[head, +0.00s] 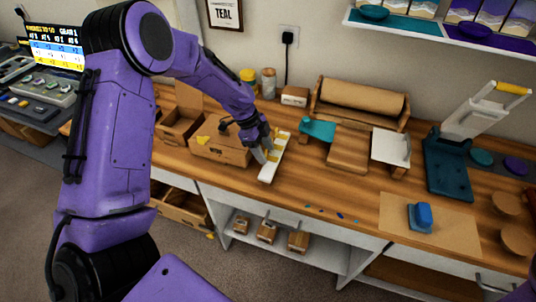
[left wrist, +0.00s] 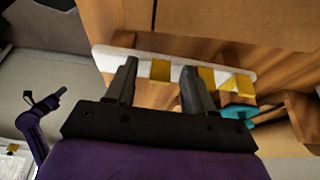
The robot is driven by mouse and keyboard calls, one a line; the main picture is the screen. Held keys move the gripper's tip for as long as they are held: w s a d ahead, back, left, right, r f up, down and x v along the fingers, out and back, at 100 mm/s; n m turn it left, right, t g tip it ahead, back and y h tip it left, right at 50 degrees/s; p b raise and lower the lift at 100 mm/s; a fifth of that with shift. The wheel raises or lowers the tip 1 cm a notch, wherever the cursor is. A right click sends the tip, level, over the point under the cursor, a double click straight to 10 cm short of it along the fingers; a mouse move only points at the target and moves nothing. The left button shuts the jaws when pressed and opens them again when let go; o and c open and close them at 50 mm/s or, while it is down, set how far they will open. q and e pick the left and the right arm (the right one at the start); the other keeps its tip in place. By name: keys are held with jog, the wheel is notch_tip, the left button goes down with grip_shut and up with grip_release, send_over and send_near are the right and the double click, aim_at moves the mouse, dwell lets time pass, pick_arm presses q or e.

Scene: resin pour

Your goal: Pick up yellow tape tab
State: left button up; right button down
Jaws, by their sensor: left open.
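A long white strip (head: 268,172) lies on the wooden bench and carries several yellow tape tabs. In the left wrist view the strip (left wrist: 85,52) crosses the upper part, with one yellow tape tab (left wrist: 160,70) between my fingers and others (left wrist: 206,77) to the right. My left gripper (head: 266,152) is over the strip, its fingers pointing down; in the left wrist view the gripper (left wrist: 160,75) is open with its fingers apart on either side of that tab. I cannot tell whether they touch it. A small purple arm end (left wrist: 42,108) at the left wrist view's left edge may be my right gripper; its jaws are unclear.
A cardboard box (head: 222,152) stands left of the strip. A teal dispenser (head: 318,129) and a brown paper roll (head: 362,95) stand to its right.

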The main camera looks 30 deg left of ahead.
pick_arm(q)
jog(key=c, duration=0.9)
